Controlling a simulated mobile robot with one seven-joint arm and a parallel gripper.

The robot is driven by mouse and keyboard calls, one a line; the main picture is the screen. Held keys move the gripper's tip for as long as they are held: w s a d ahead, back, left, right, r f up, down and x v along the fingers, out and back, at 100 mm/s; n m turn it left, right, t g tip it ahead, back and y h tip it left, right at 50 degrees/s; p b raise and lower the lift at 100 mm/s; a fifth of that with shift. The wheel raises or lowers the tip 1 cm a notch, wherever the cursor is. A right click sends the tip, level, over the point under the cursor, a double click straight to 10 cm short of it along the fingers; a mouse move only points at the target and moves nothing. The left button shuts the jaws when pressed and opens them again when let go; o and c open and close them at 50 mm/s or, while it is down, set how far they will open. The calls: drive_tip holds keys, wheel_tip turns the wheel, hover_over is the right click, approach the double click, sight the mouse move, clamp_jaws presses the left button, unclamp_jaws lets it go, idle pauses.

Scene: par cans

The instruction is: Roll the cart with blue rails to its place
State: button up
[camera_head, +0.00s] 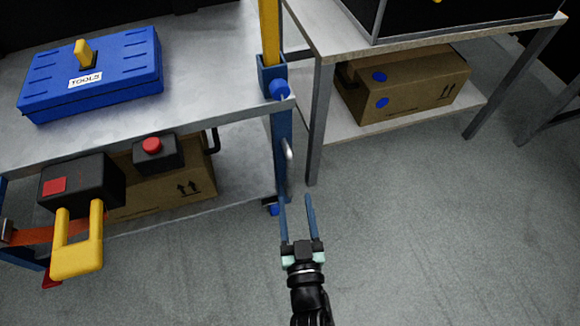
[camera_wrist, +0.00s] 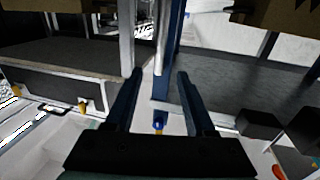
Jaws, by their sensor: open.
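The cart (camera_head: 215,112) with blue uprights stands at the left in the head view. It has a grey top and a lower shelf. Its near right corner has a blue post (camera_head: 283,175) with a small silver handle (camera_head: 289,150) on its side. The post also shows in the wrist view (camera_wrist: 171,45), lying between my fingers in the picture. My gripper (camera_head: 296,198) is open, its two fingers pointing toward the foot of this post. It also shows open in the wrist view (camera_wrist: 159,76). I cannot tell whether a finger touches the post.
A blue toolbox (camera_head: 105,68) lies on the cart top, and a cardboard box (camera_head: 195,178) sits below. A yellow pole (camera_head: 269,30) rises from the corner. A grey-legged table (camera_head: 317,125) stands close at the right. The floor (camera_head: 440,220) in front is clear.

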sight(291, 169)
drive_tip(key=w+b, duration=0.1)
drive_tip(key=w, duration=0.2)
drive_tip(key=w+b, duration=0.1)
drive_tip(key=w, duration=0.3)
drive_tip(key=w+a, duration=0.1)
drive_tip(key=w, duration=0.2)
drive_tip(key=shift+w+a+b, duration=0.1)
drive_tip(key=shift+w+b, duration=0.2)
drive_tip(key=shift+b, duration=0.1)
clamp_jaws()
idle(0.8)
